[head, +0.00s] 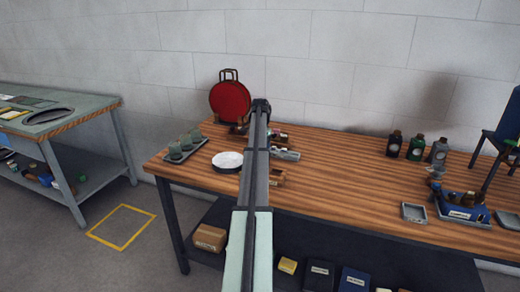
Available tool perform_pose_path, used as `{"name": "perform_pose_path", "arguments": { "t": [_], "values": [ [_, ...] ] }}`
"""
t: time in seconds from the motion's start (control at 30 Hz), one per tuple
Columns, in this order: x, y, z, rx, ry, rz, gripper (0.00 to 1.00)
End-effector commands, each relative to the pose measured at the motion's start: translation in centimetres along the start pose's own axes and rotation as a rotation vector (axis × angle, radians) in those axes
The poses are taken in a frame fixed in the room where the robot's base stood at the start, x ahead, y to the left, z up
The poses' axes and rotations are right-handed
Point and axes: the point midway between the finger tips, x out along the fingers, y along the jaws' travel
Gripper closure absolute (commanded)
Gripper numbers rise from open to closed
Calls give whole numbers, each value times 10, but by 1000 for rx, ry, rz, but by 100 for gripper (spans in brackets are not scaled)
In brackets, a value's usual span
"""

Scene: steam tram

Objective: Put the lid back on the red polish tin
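A large round red object (230,101) with a dark rim and a dark handle on top stands upright at the back left of the wooden table; I cannot tell whether it is the polish tin or a lamp or sign. The arm hides part of the table.
Small metal parts (285,154) lie right of my arm. Several dark bottles (416,147), a small square dish (414,213) and a blue box (462,210) are at right. The middle right tabletop is clear.

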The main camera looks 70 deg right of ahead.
Motion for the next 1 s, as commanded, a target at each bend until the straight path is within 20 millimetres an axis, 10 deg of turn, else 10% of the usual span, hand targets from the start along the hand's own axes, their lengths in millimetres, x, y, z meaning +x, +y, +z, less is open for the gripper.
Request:
{"name": "perform_pose_path", "arguments": {
  "t": [0.13, 0.17, 0.43, 1.0],
  "values": [
    [0, 0, 0, 0, 0, 0, 57],
    [0, 0, 0, 0, 0, 0, 27],
    [0, 0, 0, 0, 0, 0, 1],
    [-4, 0, 0, 0, 0, 0, 0]
  ]
}}
